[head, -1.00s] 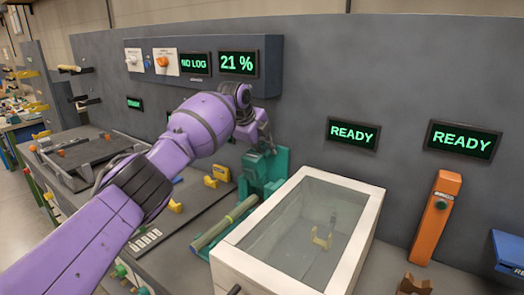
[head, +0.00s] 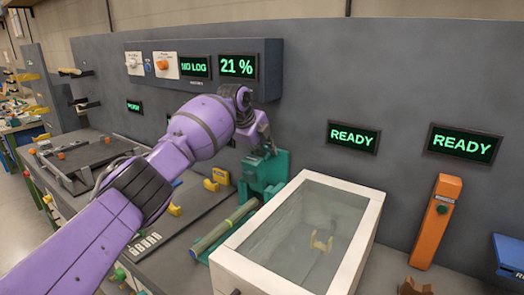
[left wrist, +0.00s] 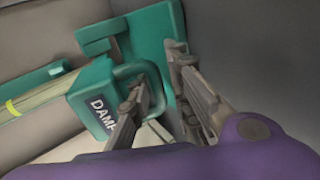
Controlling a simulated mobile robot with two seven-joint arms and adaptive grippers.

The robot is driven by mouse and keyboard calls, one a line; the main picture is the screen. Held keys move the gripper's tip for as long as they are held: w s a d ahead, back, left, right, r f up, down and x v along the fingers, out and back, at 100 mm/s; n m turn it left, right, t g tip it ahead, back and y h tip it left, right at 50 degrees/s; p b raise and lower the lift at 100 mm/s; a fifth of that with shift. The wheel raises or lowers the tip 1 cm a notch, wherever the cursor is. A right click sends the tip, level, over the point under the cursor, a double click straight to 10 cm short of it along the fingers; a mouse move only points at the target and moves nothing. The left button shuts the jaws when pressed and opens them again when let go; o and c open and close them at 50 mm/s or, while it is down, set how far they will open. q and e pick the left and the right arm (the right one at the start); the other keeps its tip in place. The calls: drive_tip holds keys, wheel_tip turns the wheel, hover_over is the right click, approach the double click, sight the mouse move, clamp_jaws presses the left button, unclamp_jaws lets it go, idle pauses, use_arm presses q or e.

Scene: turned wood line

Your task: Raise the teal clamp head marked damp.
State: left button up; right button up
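The teal clamp head (left wrist: 93,98) bears a dark label reading DAMP and a teal loop handle (left wrist: 158,78) in the left wrist view. In the head view the teal clamp (head: 268,168) stands behind the white-framed box, partly hidden by my left gripper (head: 264,146). My left gripper (left wrist: 162,72) has its fingers apart, one on each side of the handle's bar. A gap seems to remain beside the right-hand finger; contact with the other is unclear. A pale green turned rod (head: 226,225) lies at the clamp's lower left. My right gripper is not in view.
A white-framed box (head: 366,232) with a clear lid stands close to the clamp's right. A grey wall panel (head: 420,80) rises behind, with lit displays reading 21 % (head: 238,66) and READY (head: 353,136). An orange post (head: 435,222) stands further right.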

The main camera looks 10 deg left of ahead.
use_arm(q)
drive_tip(key=v, duration=1.2)
